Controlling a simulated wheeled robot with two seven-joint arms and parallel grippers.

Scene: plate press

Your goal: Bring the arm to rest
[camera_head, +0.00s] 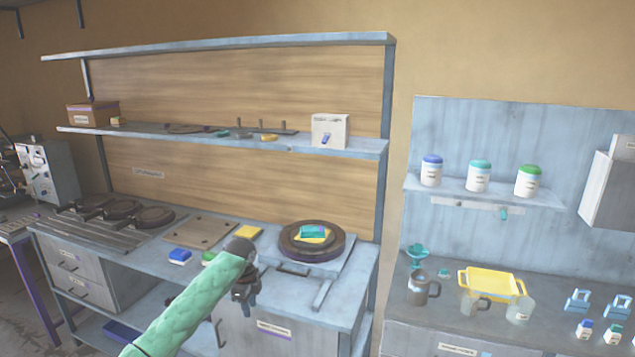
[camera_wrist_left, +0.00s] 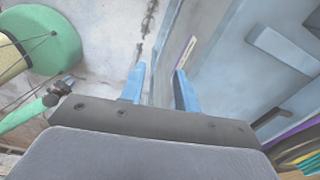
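My left arm (camera_head: 190,308) is green and reaches in from the bottom of the head view. Its dark left gripper (camera_head: 243,290) is in front of the workbench's front edge, below the worktop's level in the picture. In the left wrist view, the two blue fingers of the left gripper (camera_wrist_left: 160,90) are apart with nothing between them. Behind them are the floor and a grey-blue cabinet side. Another green arm (camera_wrist_left: 22,115) of mine shows at the left of the wrist view; its small dark end is too unclear to read.
A round dark plate press (camera_head: 335,248) with a teal and a yellow block on it stands on the workbench (camera_head: 345,300). A blue block (camera_head: 180,256) and a yellow block (camera_head: 248,232) lie nearby. A second counter at right holds a yellow tray (camera_head: 492,283) and mugs.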

